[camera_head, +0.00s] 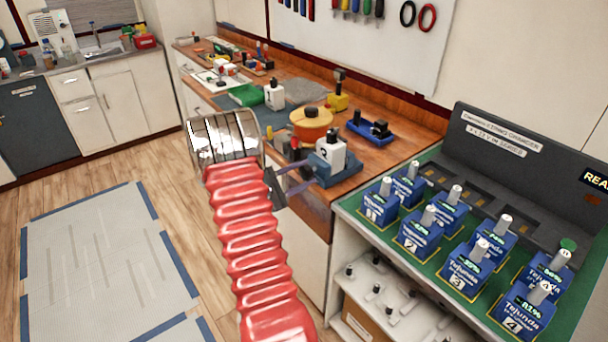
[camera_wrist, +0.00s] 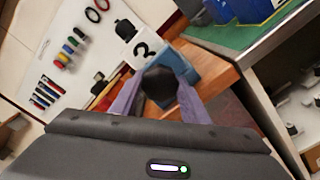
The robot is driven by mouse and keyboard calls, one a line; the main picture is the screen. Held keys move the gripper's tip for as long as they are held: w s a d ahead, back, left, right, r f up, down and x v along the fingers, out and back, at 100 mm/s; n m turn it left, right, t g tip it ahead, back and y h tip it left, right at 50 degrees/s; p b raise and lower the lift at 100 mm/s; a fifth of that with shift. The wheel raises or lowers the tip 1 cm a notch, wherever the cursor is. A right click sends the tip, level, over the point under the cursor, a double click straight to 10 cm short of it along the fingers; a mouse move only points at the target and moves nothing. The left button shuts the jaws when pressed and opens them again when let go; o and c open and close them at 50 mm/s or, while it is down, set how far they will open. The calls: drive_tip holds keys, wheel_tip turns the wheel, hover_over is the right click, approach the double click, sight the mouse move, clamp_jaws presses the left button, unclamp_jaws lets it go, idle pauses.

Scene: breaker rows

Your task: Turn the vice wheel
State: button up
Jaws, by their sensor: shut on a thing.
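A blue vice (camera_head: 336,176) sits at the right front edge of the wooden workbench, with a white block (camera_head: 331,150) marked with a dark figure and topped by a black knob in it. The vice also shows in the wrist view (camera_wrist: 181,64), with the white block (camera_wrist: 136,46) beside it. A round black vice wheel (camera_wrist: 160,86) faces the wrist camera. My gripper (camera_wrist: 158,92) has its two purple fingers on either side of the wheel and is shut on it. In the head view my gripper (camera_head: 303,178) reaches the vice's near side; the wheel is mostly hidden there.
Right of the vice stands a green-topped charging station (camera_head: 385,234) with several blue batteries. An orange round pot (camera_head: 311,124) and a blue tray (camera_head: 372,131) lie behind the vice. Open floor with a grey mat (camera_head: 95,265) is at the left.

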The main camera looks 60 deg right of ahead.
drive_tip(key=shift+s+a+f, duration=0.1)
drive_tip(key=shift+s+f, duration=0.05)
drive_tip(key=shift+f, duration=0.1)
drive_tip(key=o, duration=1.1)
drive_tip(key=shift+r, duration=0.15)
drive_tip(key=shift+c, duration=0.2)
drive_tip(key=v, duration=1.4)
